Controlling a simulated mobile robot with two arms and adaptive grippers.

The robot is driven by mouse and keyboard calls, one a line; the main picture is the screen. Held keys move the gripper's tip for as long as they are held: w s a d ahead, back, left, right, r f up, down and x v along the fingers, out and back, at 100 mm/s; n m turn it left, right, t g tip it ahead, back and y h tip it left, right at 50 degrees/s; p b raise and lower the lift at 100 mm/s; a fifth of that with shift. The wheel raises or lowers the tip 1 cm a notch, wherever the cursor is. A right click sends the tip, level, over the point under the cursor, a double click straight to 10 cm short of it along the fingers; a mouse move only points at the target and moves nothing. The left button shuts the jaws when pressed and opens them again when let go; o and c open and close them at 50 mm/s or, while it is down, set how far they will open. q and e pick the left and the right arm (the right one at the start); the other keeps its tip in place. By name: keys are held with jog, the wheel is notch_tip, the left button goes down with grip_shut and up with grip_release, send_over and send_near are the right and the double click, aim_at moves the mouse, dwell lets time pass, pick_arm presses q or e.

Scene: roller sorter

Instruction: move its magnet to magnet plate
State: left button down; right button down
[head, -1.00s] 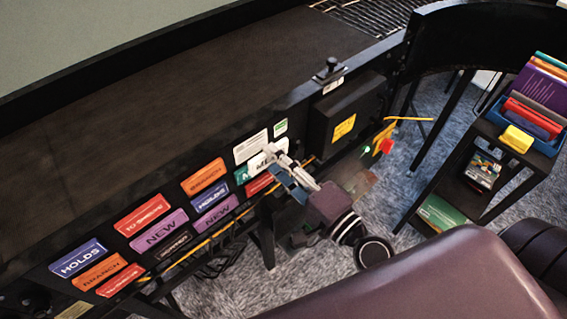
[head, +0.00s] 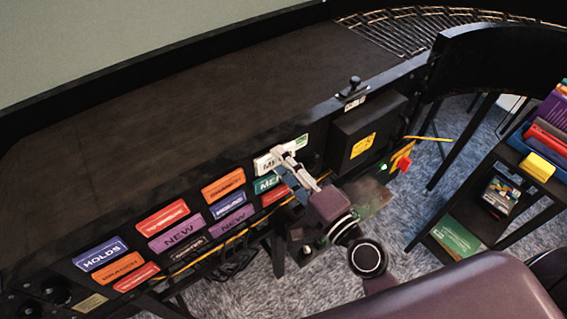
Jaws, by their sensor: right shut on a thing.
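My right gripper (head: 285,163) is shut on a white magnet (head: 267,162) with dark lettering that starts "ME"; the fingers cover the rest of the text. The magnet is at the black front panel, over the spot of a pale plate whose upper edge (head: 290,146) shows behind it. I cannot tell whether the magnet touches the plate. A green label with white letters (head: 266,184) is just below, partly behind the gripper. My left gripper is not in view.
Coloured labels, such as the blue HOLDS (head: 101,254) and purple NEW (head: 178,236), line the panel at left. A black box with a yellow sticker (head: 364,145) juts out right of the gripper. A shelf cart (head: 470,205) stands at right.

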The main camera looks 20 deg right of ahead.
jog(key=shift+w, duration=0.15)
jog(key=c, duration=1.3)
grip_release()
jog(key=v, duration=1.2)
